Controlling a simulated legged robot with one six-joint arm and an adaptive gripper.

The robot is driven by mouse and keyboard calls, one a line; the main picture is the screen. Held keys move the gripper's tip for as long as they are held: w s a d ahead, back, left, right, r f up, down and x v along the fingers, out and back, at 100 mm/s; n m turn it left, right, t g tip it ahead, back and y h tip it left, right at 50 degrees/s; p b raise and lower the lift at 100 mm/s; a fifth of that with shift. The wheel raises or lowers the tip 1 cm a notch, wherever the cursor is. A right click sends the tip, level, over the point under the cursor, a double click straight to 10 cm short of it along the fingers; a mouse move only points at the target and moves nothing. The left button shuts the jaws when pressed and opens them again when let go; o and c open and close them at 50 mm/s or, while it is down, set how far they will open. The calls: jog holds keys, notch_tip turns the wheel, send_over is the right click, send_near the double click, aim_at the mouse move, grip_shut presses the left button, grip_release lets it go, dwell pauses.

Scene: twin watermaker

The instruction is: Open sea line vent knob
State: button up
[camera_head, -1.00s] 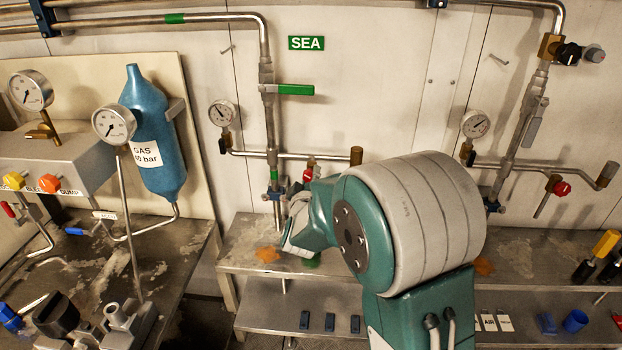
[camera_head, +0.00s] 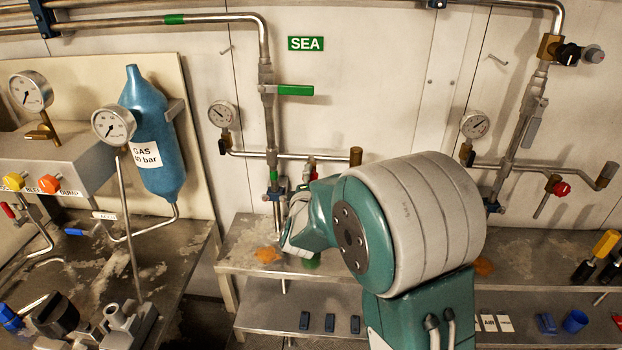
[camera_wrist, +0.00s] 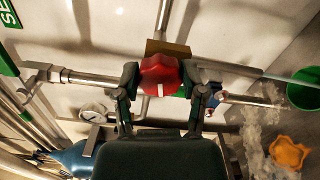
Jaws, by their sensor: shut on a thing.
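The red vent knob (camera_wrist: 160,76) sits on a brass body (camera_wrist: 167,48) on the sea line pipe in the wrist view. My gripper (camera_wrist: 160,86) has one finger on each side of the knob and is shut on it. A white mark shows on the knob's face. In the head view the knob (camera_head: 311,168) shows only as a small red patch behind my arm, and my fingers are hidden there. The green SEA sign (camera_head: 306,43) is on the wall above the line.
A green-handled valve (camera_head: 295,90) is on the vertical sea pipe. A pressure gauge (camera_head: 222,114) stands left of it. A steel shelf (camera_head: 240,262) lies below, with an orange knob-like piece (camera_wrist: 288,152) on it. A second line with another red knob (camera_head: 562,189) is at the right.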

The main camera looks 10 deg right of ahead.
jog(key=shift+a+f+n, duration=0.15)
jog(key=shift+f+n, duration=0.05)
jog(key=shift+n, duration=0.4)
jog(key=o, duration=1.2)
jog(key=shift+w+a, duration=0.1)
jog(key=shift+c, duration=0.2)
jog(key=shift+r, duration=0.1)
jog(key=v, duration=1.2)
